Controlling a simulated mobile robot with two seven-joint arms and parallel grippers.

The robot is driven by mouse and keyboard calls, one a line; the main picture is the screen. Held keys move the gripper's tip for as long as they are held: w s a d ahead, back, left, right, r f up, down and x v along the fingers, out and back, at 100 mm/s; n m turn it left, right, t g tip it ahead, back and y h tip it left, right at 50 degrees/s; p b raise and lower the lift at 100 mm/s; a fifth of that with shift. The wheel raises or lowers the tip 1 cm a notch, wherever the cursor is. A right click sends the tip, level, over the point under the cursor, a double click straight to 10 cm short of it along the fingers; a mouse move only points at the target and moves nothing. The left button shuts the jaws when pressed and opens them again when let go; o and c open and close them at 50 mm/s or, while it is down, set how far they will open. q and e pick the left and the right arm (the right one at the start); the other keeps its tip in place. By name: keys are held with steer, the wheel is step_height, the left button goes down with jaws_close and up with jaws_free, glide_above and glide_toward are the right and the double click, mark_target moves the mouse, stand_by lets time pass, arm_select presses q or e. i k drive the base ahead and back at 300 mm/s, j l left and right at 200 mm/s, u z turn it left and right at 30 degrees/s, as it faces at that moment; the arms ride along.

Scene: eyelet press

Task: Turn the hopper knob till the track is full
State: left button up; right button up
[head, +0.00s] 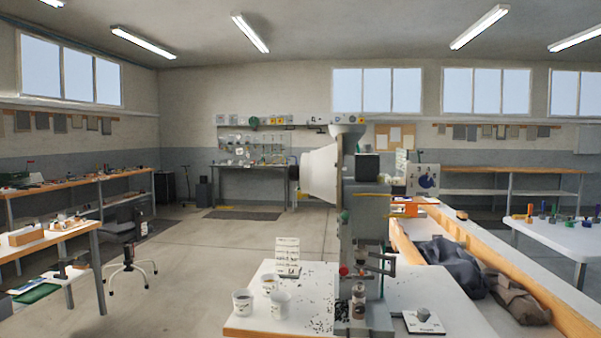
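The eyelet press (368,195) stands upright on a white-topped table (310,290). A large white drum-like part (321,173) juts from its left side near the top. A grey funnel-shaped bowl (347,130) sits on top. A small green part (345,215) and a small red round part (343,270) show on the press's near side. I cannot tell which part is the hopper knob. The track is too small to make out, so its fill cannot be told. Neither of my grippers is in view.
Several white cups (243,302) and a small white card stand (288,257) are left of the press. Dark bits lie scattered near its base. A flat block (424,322) lies to the right.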

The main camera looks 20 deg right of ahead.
mark_target(294, 170)
steer(key=i+u, duration=0.3)
steer(key=i+l+u, duration=0.3)
steer(key=i, duration=0.15)
steer(key=i+j+z, duration=0.35)
steer(key=z, duration=0.4)
steer(key=i+j+z, duration=0.1)
steer(key=z, duration=0.3)
steer(key=j+z, duration=0.15)
steer(key=z, duration=0.25)
steer(key=i+j+z, duration=0.1)
steer(key=z, duration=0.3)
steer(key=j+z, duration=0.15)
steer(key=j, duration=0.15)
